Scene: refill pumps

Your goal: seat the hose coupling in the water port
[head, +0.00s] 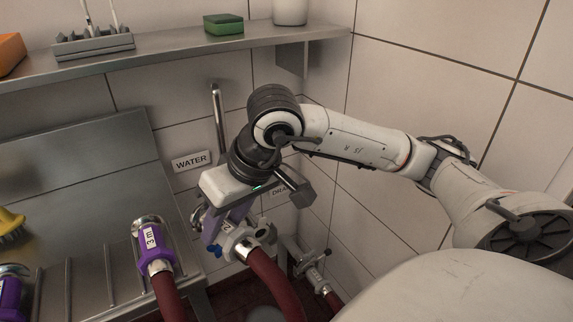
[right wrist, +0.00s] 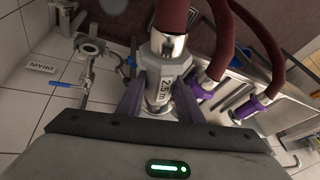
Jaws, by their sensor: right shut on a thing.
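My right gripper (head: 226,232) is shut on a grey hose coupling (head: 244,243) with a dark red hose (head: 268,278) leading down from it. In the right wrist view the coupling (right wrist: 162,82), marked "2.5 m", sits between the two purple-grey fingers (right wrist: 159,100). The WATER label (head: 191,161) is on the tiled wall, left of the gripper. Metal fittings with a blue handle (head: 214,249) show beside the fingers. The gripper and coupling hide much of the water port, so I cannot tell whether the coupling is touching it. My left gripper is not in view.
A purple coupling marked "3 m" (head: 150,240) stands in the steel rack at left, with another purple one (head: 10,285) farther left. The DRAIN label (right wrist: 42,67) is partly covered in the head view. Drain fittings (head: 312,268) stand right of the gripper. A shelf (head: 170,57) runs above.

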